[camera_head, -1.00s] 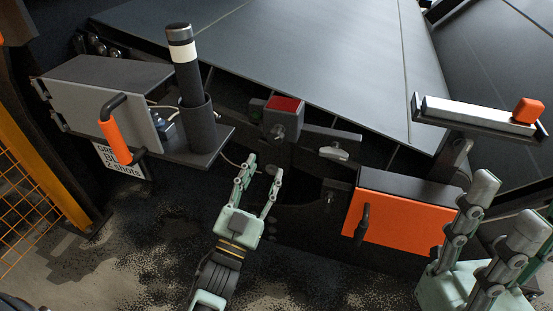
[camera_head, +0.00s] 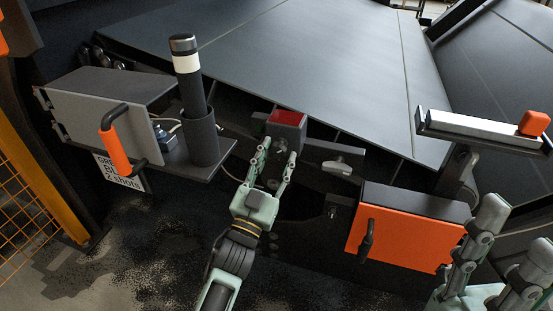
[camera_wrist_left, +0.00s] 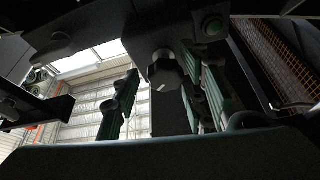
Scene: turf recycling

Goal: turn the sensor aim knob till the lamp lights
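A dark box with a red top (camera_head: 288,118) is at the middle of the head view. A small grey knob (camera_head: 283,144) is on its front, partly hidden by my left gripper. In the left wrist view the knob (camera_wrist_left: 165,69) lies between my two fingers, with gaps beside it. A round dark green lamp or button (camera_wrist_left: 212,27) is up and right of it; it looks unlit. My left gripper (camera_head: 279,154) is open, its fingertips at the box's front. My right gripper (camera_head: 515,240) is open and empty at the lower right.
An orange box (camera_head: 400,236) with a dark handle is to the right of my left gripper. A grey cabinet with an orange handle (camera_head: 115,152) and a black post with a white band (camera_head: 187,70) stand at left. A sloped dark panel (camera_head: 310,60) lies behind.

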